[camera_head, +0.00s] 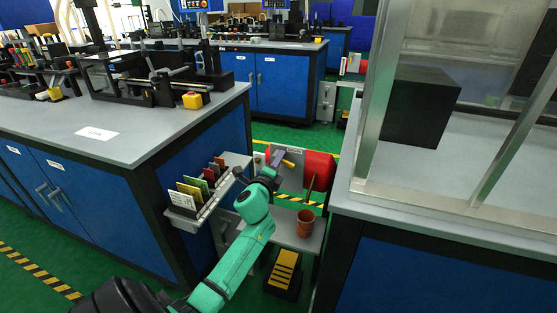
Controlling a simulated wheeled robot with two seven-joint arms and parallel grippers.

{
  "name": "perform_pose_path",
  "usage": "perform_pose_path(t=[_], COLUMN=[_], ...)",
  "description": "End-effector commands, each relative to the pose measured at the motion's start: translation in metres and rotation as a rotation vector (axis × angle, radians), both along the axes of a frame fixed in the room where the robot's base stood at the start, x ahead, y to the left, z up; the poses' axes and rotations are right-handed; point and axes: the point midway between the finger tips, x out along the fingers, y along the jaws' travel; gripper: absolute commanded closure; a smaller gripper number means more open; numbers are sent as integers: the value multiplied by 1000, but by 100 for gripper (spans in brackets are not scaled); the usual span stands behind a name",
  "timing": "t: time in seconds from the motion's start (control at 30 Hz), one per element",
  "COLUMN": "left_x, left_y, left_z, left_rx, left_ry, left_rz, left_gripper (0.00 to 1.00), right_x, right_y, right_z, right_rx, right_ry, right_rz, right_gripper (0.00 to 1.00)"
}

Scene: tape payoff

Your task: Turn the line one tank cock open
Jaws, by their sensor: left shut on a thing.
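The red tank (318,172) sits low in the gap between two blue benches, at the middle of the head view. A small yellow handle, seemingly the tank cock (289,164), shows at its left front. My left arm reaches up from the bottom, and its gripper (279,157) is at the yellow handle, shut on it. The fingertips are small and partly hidden by the wrist, so the exact grip and the handle's angle are hard to tell. My right gripper is not in view.
A low grey shelf (284,232) holds a brown-red cup (305,224) with a stick. A black-and-yellow step (284,272) is on the floor below. A rack of coloured cards (197,190) juts from the left bench, close to my arm. A glazed frame (366,120) stands on the right bench.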

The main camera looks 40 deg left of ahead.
Motion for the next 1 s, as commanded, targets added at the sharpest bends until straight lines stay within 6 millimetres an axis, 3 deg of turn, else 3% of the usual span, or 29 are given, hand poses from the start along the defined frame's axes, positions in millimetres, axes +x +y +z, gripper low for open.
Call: perform_pose_path(t=[0.4, 1.0], left_x=[0, 0], left_y=[0, 0], left_z=[4, 4], left_rx=[-248, -306], left_ry=[-86, -105], left_rz=[1, 2], left_gripper=[100, 100], right_x=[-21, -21], right_y=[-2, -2], right_z=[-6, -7], right_rx=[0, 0], right_ry=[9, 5], right_rz=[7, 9], right_gripper=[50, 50])
